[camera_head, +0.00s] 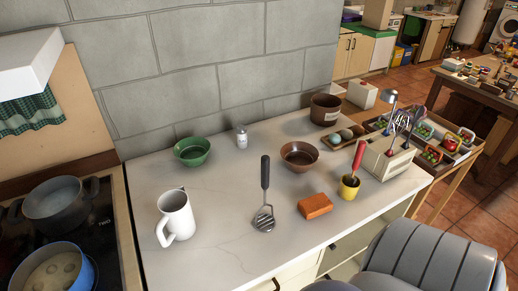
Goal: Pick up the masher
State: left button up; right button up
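The masher (265,172) is on the white countertop, near its middle. It has a long black handle pointing away from me and a slotted metal head at the near end. I cannot tell for sure whether it lies flat or stands upright. Nothing covers it.
On the countertop (215,248), a white pitcher (177,214) stands left of the masher and an orange-brown block (315,205) right of it. Behind are a green bowl (192,151), a white shaker (241,137) and a brown bowl (299,156). A yellow cup (348,188) holds a red-handled utensil.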

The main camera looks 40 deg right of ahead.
aim_at(264, 160)
jog(key=z, duration=0.35)
jog(key=i+z, duration=0.15)
jog(key=z, duration=0.6)
jog(key=i, duration=0.05)
